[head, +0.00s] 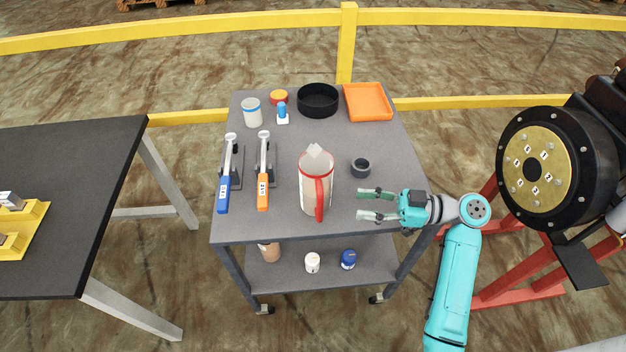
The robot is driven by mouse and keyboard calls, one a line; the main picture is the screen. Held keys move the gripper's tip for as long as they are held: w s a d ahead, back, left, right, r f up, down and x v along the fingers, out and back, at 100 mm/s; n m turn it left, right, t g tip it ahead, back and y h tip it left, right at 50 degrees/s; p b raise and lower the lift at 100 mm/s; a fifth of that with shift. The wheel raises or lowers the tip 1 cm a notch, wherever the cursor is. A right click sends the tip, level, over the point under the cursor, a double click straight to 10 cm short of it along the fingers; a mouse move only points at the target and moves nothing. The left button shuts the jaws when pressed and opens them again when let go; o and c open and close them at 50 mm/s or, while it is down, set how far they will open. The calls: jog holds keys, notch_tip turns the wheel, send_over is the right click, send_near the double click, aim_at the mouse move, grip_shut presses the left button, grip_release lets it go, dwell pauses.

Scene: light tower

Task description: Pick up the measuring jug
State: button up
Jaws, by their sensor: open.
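The measuring jug (309,180) is a whitish, translucent vessel with a red rim and a red handle. It stands upright near the front middle of the grey cart's top, and its handle faces the front. Something pale and angular sticks up at its top; I cannot tell what it is. My gripper (360,204) is to the right of the jug, over the cart's front right part. Its two fingers are apart and point left toward the jug. A gap separates the fingertips from the jug, and nothing is between them.
Blue and orange torque wrenches (225,180) (263,178) rest on holders left of the jug. A small dark ring (360,168) sits just behind my gripper. An orange tray (368,102), black bowl (318,100) and white tin (252,112) stand at the back. A dark table (75,190) is left.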

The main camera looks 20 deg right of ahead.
send_over(319, 221)
jog(key=shift+w+d+r, duration=0.1)
jog(key=shift+w+d, duration=0.1)
jog(key=shift+w, duration=0.15)
dwell(0.3)
grip_shut()
